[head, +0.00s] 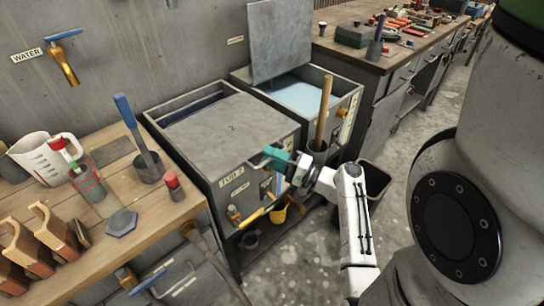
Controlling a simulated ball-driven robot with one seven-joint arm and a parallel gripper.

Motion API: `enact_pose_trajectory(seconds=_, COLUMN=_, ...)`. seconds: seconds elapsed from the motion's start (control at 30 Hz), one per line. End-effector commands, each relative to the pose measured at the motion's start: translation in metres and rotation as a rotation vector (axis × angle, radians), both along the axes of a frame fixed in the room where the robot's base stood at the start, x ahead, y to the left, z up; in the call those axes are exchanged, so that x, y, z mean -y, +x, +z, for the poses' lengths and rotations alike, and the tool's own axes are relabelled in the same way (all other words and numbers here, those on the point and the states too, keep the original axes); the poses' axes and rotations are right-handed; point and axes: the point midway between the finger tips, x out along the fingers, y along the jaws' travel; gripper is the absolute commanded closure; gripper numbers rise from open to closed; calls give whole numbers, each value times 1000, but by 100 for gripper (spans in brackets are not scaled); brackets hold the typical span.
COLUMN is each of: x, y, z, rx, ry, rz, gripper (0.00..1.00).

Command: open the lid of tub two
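Tub two (215,177) is a grey metal box with a label on its front that seems to read "TUB 2". Its flat grey lid (228,127) lies over most of the top. A dark strip of the inside shows along the back left edge. My gripper (268,157), with teal fingers, is at the lid's front edge, near its right corner. I cannot tell whether the fingers touch the lid or are shut on it. The handle area below is partly hidden by the gripper.
A second tub (345,88) behind has its lid (280,42) upright, pale liquid inside and a wooden handle (323,110) standing at its front. A wooden bench (90,240) with a jug (42,157) is at left. A dark bin (373,180) stands right of the tubs.

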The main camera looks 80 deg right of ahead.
Motion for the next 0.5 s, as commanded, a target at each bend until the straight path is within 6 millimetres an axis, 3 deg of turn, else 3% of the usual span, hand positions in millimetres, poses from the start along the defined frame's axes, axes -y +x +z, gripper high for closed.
enact_pose_trajectory(seconds=0.27, x=0, y=2, z=0, rx=0, ry=0, rz=1, gripper=62)
enact_pose_trajectory(seconds=0.5, x=0, y=2, z=0, rx=-1, ry=0, rz=1, gripper=84)
